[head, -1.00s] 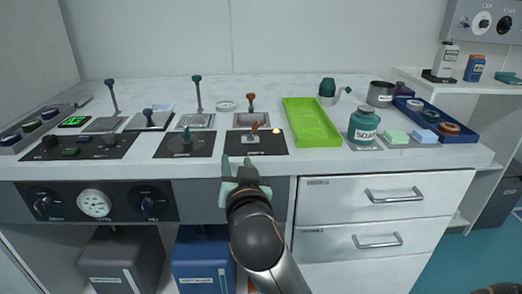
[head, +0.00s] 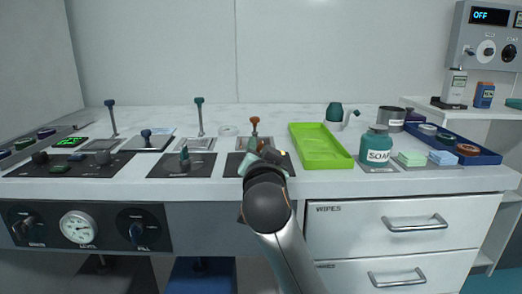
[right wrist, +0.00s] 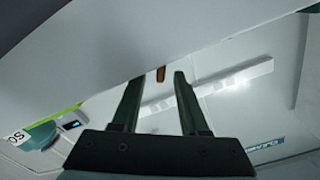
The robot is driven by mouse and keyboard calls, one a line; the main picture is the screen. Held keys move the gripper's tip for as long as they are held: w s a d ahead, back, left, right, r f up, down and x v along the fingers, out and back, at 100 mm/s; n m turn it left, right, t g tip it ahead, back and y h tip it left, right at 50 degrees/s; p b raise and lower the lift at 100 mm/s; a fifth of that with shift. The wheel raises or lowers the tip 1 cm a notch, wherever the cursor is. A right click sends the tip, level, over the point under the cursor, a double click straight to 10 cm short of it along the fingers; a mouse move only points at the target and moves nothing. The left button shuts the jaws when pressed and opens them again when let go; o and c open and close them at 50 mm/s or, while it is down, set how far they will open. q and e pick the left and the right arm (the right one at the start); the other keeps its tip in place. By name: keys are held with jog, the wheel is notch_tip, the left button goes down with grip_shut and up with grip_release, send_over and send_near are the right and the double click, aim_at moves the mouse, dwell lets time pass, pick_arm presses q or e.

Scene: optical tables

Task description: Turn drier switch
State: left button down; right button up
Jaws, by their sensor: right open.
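No label reading drier is legible, so I cannot tell for sure which control is the drier switch. A small orange-brown lever (head: 262,146) stands on a black panel on the counter, partly hidden by my right gripper. My right gripper (head: 260,157) is open at that panel, its fingers around or just in front of the lever. In the right wrist view, the orange-brown tip (right wrist: 161,74) shows between the two spread fingers (right wrist: 157,82). Contact cannot be told. My left gripper is not in view.
Another orange-topped lever (head: 254,123) stands just behind. Black panels with dark knobs (head: 184,155) lie to the left. A green tray (head: 320,147) and a teal soap jar (head: 376,146) stand to the right. A wall box with an OFF display (head: 490,16) is at upper right.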

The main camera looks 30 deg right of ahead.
jog(key=shift+x, duration=1.3)
jog(key=shift+c, duration=0.3)
grip_shut()
